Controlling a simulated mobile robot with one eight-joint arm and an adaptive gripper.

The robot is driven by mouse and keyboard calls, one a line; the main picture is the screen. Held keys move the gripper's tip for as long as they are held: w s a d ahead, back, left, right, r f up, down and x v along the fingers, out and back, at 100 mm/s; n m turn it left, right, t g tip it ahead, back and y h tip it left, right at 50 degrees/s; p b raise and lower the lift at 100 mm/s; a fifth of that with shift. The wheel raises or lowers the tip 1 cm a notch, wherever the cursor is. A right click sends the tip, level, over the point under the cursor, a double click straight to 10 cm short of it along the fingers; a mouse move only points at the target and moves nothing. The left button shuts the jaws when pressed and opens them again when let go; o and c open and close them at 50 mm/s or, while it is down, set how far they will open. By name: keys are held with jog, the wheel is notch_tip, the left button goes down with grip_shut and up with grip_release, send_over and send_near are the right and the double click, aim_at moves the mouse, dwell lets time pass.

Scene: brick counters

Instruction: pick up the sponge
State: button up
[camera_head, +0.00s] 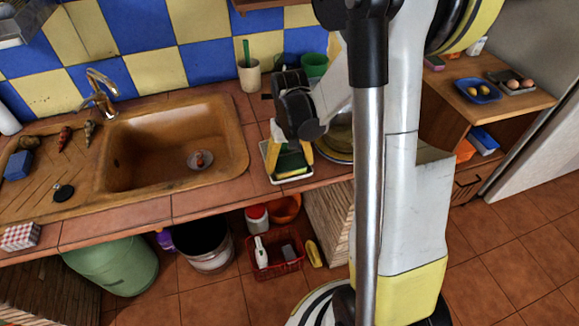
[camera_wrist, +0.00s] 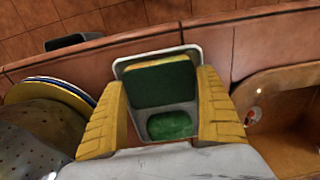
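The sponge, dark green with a yellow edge, sits in a small white tray (camera_head: 268,161) on the counter's front part, right of the sink. In the wrist view the sponge (camera_wrist: 158,85) fills the larger compartment of the tray (camera_wrist: 120,66). A green oval piece (camera_wrist: 170,124) lies in the smaller compartment. My gripper (camera_head: 290,150) is over the tray, pointing down. In the wrist view its yellow fingers (camera_wrist: 160,80) are spread wide, one on each side of the tray and sponge, with nothing held. I cannot tell whether the fingers touch the tray.
The brown sink (camera_head: 170,150) is left of the tray. A plate stack (camera_head: 338,150) with a speckled item on top (camera_wrist: 35,135) stands close on the other side. A cup with a green handle (camera_head: 249,75) and a green cup (camera_head: 315,65) stand behind. The counter's front edge is near.

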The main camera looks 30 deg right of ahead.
aim_at(288, 162)
jog(key=c, duration=0.3)
notch_tip(288, 162, up, 10)
jog(key=p, duration=0.4)
jog(key=shift+c, duration=0.8)
jog(key=shift+w+a, duration=0.1)
